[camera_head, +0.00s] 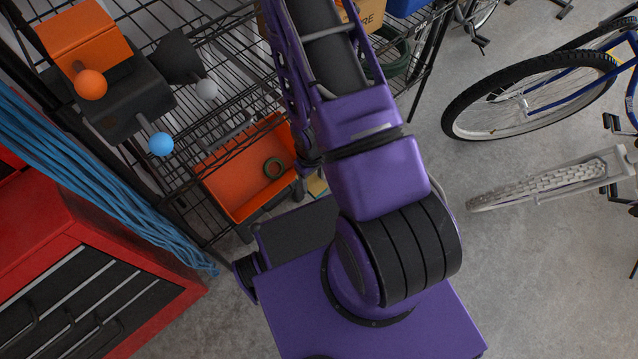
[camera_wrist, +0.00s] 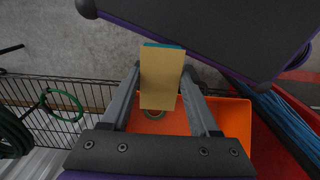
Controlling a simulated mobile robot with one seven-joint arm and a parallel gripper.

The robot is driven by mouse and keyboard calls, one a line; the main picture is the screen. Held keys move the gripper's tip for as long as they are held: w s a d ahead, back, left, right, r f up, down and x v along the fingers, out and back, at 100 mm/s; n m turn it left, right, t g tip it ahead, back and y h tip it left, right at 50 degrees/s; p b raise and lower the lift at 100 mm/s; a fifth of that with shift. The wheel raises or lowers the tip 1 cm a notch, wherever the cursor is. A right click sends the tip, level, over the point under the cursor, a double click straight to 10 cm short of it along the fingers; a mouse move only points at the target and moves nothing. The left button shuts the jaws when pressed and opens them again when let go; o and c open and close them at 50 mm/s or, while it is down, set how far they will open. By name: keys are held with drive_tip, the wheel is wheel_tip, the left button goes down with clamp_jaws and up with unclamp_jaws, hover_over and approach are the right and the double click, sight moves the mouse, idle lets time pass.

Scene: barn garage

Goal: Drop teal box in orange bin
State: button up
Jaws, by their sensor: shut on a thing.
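The teal box (camera_wrist: 161,85) is held between the two fingers of my gripper (camera_wrist: 162,72) in the wrist view. Its tan face is towards the camera, and a teal strip shows at its far end. The orange bin (camera_wrist: 232,118) lies beyond the fingers, and the box overlaps its far edge in the picture. I cannot tell the gap between them. In the head view the orange bin (camera_head: 225,192) sits by the wire shelving. My arm hides most of the gripper there; a small tan patch, likely the box (camera_head: 317,186), shows beside the bin's right side.
A red tool chest (camera_head: 40,235) and blue cords (camera_head: 90,170) stand left. Bicycles (camera_head: 530,95) stand right, with open floor between.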

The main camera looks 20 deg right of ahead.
drive_tip(key=w, duration=0.2)
drive_tip(key=w+a+f+b, duration=0.1)
drive_tip(key=w, duration=0.2)
drive_tip(key=w+a+f, duration=0.1)
drive_tip(key=w, duration=0.1)
drive_tip(key=shift+w+a+f+b, duration=0.15)
drive_tip(key=shift+w+a+b, duration=0.1)
drive_tip(key=shift+w+b, duration=0.15)
drive_tip(key=shift+w+a+f+b, duration=0.1)
drive_tip(key=shift+w+a+b, duration=0.1)
drive_tip(key=shift+w, duration=0.2)
drive_tip(key=shift+w+a+f+b, duration=0.1)
drive_tip(key=shift+w+b, duration=0.05)
drive_tip(key=shift+w, duration=0.2)
drive_tip(key=o, duration=1.5)
drive_tip(key=shift+c, duration=0.2)
wheel_tip(320, 180, up, 18)
drive_tip(key=p, duration=0.2)
drive_tip(key=shift+f+p, duration=0.25)
drive_tip(key=shift+p, duration=0.05)
